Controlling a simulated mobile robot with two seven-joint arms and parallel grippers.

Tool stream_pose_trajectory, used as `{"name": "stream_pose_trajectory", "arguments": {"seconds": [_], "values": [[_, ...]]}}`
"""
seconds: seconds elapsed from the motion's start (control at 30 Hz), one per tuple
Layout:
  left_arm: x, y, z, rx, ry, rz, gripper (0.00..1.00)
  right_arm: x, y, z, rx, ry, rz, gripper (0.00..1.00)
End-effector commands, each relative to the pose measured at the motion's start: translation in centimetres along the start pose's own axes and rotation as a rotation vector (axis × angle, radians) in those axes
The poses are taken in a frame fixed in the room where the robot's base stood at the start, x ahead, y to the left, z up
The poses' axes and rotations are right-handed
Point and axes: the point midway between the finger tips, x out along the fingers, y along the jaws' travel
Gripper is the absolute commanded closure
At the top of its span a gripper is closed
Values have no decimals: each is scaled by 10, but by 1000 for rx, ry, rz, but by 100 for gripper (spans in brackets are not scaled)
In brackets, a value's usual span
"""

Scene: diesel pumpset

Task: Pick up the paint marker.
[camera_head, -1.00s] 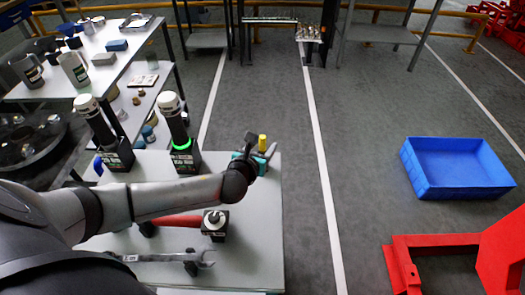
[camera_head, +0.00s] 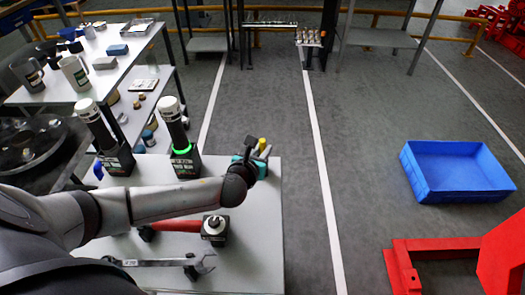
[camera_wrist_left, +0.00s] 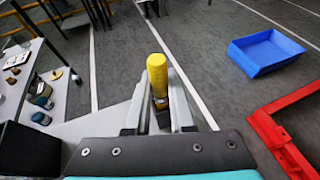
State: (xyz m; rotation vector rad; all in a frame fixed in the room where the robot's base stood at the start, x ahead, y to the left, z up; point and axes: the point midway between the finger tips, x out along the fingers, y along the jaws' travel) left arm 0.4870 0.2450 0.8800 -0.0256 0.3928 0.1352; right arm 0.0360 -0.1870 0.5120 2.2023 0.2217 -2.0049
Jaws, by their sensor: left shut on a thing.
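The yellow paint marker (camera_wrist_left: 157,78) stands up between the two fingers of my left gripper (camera_wrist_left: 160,115) in the left wrist view. The fingers are closed against its sides, and its lower part is hidden by the gripper. In the head view, the marker (camera_head: 262,144) shows as a small yellow tip at my left gripper (camera_head: 262,153), over the far right corner of the white table. I cannot tell whether its base touches the tabletop. My right gripper is not in view.
A blue crate (camera_head: 455,190) and a red frame (camera_head: 430,245) stand on the floor at right.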

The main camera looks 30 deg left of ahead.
Motion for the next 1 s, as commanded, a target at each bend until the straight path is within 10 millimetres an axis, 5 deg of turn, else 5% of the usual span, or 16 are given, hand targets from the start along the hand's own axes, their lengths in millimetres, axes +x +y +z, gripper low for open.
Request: {"name": "stream_pose_trajectory", "arguments": {"seconds": [0.27, 0.7, 1.0], "values": [[-16, 0, 41, 0, -5, -1, 100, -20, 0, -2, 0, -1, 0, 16], [-59, 0, 144, 0, -5, -2, 100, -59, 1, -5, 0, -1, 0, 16], [-74, 0, 178, 0, -2, -1, 100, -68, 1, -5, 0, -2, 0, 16]]}}
